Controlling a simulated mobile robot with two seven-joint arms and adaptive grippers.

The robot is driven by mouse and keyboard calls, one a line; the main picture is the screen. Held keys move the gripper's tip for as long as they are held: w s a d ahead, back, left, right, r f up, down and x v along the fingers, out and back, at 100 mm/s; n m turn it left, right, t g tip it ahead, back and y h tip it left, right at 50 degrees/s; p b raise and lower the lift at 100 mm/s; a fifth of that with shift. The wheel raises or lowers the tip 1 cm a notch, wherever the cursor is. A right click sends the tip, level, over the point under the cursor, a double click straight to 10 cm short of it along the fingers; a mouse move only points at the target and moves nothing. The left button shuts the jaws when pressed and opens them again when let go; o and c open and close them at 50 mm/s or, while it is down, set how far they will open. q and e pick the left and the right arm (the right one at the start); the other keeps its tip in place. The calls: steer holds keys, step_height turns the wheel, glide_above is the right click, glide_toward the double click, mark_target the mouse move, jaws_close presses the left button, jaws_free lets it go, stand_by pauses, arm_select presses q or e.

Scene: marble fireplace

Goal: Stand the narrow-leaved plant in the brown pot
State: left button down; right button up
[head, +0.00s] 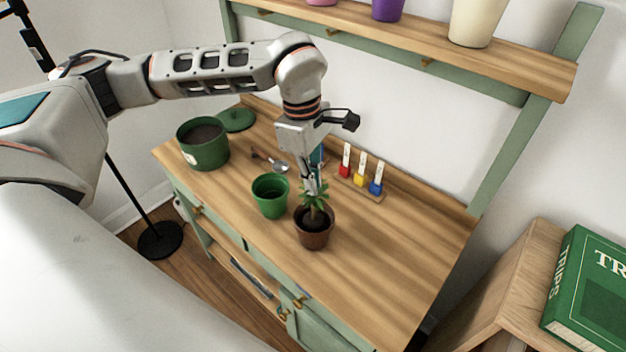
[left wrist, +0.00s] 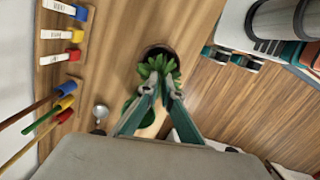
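The narrow-leaved plant (head: 316,196) stands roughly upright in the brown pot (head: 314,238), with dark soil showing inside the rim. In the left wrist view, its green leaves (left wrist: 157,68) lie just beyond the fingertips, and the dark pot opening shows behind them. My left gripper (head: 311,186) points down at the top of the plant. Its fingers (left wrist: 160,86) converge close to the leaves with a small gap between them. Whether they touch or grip the plant is unclear, and the stem is mostly hidden. My right gripper is in neither view.
An empty green pot (head: 270,196) stands left of the brown pot. A larger green container (head: 203,144) with dark soil, a green lid (head: 236,119) and a metal scoop (head: 279,166) are farther left. The bench's right side is clear.

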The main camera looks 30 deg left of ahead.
arm_select(q)
steer(key=shift+f, duration=0.15)
steer(key=c, duration=2.3)
jaws_free()
steer(key=shift+r, duration=0.3)
steer(key=r, duration=0.4)
steer(key=a+r, duration=0.1)
steer(key=r, duration=0.6)
steer(key=shift+a+r+b, duration=0.2)
steer(key=shift+r+b, duration=0.1)
steer(key=shift+r, duration=0.05)
